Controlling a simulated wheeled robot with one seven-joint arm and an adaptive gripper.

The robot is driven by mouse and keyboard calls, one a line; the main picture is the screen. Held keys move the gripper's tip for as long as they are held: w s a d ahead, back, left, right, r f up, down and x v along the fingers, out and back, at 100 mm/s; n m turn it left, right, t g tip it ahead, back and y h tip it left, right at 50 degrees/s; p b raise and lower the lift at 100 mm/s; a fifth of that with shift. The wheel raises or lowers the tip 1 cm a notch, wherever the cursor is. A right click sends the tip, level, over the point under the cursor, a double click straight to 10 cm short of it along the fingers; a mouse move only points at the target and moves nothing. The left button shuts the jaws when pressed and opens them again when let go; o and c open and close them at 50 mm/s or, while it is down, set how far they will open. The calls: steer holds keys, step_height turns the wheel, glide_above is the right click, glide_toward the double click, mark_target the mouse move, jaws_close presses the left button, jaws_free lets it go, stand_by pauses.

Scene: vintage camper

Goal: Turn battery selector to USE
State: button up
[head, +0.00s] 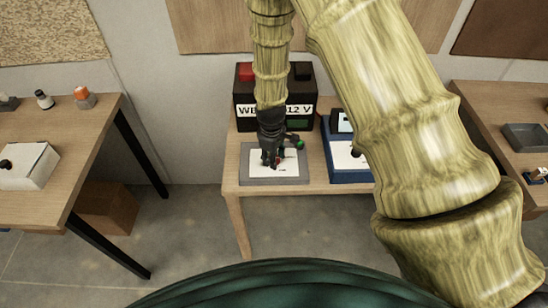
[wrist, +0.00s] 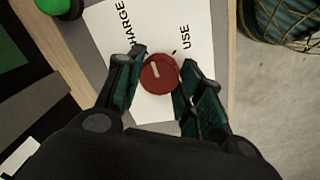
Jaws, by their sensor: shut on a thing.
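The battery selector is a red round knob (wrist: 160,74) on a white plate (wrist: 107,22) in the wrist view. The plate reads CHARGE at upper left and USE at upper right, with a short dark tick below USE. A short white mark lies on the left part of the knob, away from the USE tick. In the head view the plate sits on a grey panel (head: 247,178). My gripper (wrist: 160,80) has one finger on each side of the knob and is shut on it. In the head view my gripper (head: 270,157) covers most of the knob.
A black 12 V battery box (head: 244,119) stands behind the panel on a wooden table (head: 232,183). A blue-framed unit (head: 344,177) is close on the right, partly behind my arm. A green round thing (wrist: 55,5) is near the panel. Side tables stand left and right.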

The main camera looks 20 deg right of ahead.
steer(key=m+b, duration=0.1)
steer(key=m, duration=0.4)
steer(key=shift+w+m, duration=0.1)
steer(key=shift+m, duration=0.2)
steer(key=shift+m+g, duration=0.4)
steer(key=shift+m, duration=1.9)
steer(key=o, duration=1)
steer(key=shift+r, duration=0.15)
steer(key=r, duration=1.1)
steer(key=shift+a+r, duration=0.35)
steer(key=shift+a, duration=0.05)
